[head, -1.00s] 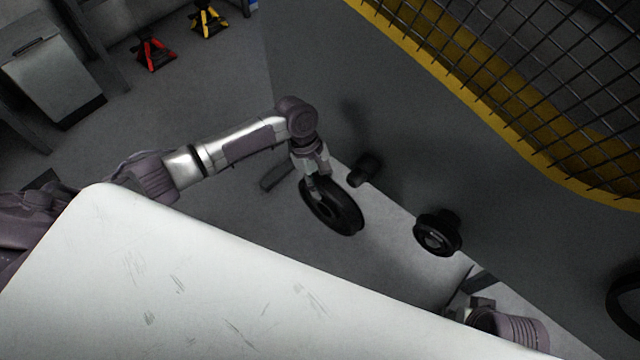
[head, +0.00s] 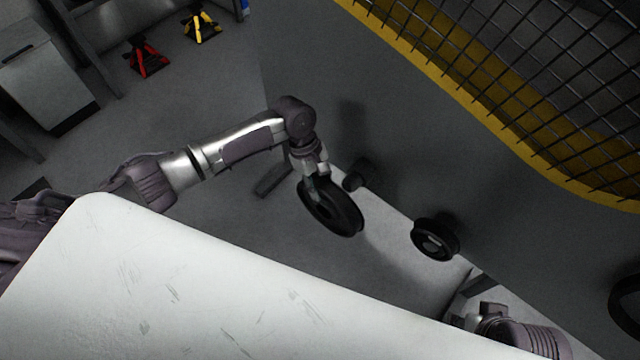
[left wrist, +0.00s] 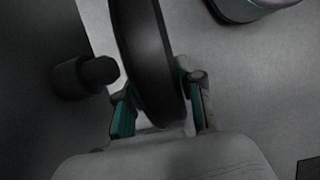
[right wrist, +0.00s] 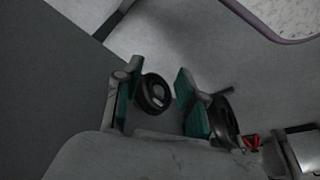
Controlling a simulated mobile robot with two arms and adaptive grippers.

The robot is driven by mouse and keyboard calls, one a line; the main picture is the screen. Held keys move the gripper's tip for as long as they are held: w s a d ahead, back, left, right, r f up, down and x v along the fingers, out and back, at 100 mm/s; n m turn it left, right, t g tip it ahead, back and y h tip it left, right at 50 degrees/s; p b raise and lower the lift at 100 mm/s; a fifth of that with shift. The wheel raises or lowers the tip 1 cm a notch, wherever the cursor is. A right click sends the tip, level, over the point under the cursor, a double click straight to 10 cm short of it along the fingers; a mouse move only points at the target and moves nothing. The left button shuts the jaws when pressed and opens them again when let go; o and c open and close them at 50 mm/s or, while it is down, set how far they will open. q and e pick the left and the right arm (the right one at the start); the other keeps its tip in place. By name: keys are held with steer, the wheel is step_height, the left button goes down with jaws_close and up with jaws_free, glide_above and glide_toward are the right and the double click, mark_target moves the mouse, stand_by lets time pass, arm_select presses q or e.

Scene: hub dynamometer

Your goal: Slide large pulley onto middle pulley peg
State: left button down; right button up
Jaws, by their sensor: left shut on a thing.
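The large pulley (head: 332,208) is a black grooved wheel. My left gripper (head: 314,182) is shut on its upper rim and holds it in the air, tilted. A bare dark peg (head: 355,177) sticks out of the grey panel just right of the gripper. In the left wrist view the pulley (left wrist: 150,62) is between the fingers and the peg (left wrist: 88,75) is left of it, apart. The pulley is beside the peg, not around it. My right gripper (head: 472,316) is low at the right; the right wrist view shows its fingers spread and empty.
A smaller black pulley (head: 435,240) sits on the panel (head: 400,130) to the right. A dark ring (head: 628,302) is at the right edge. A yellow-framed mesh guard (head: 500,100) lies above. A white surface (head: 220,285) fills the front.

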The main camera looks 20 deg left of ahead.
arm_select(q)
steer(key=shift+w+r, duration=0.1)
steer(key=shift+r, duration=0.05)
arm_select(e)
steer(key=shift+w, duration=0.15)
arm_select(q)
steer(key=shift+d+p, duration=0.1)
steer(key=shift+p, duration=0.5)
arm_select(e)
steer(key=shift+x, duration=2.2)
steer(key=shift+a, duration=0.1)
arm_select(q)
steer(key=shift+w+d, duration=0.1)
steer(key=shift+w, duration=0.1)
steer(key=shift+w+d, duration=0.2)
steer(key=shift+w, duration=0.35)
steer(key=shift+w+d, duration=0.2)
steer(key=shift+w, duration=0.25)
arm_select(e)
steer(key=shift+v, duration=1.1)
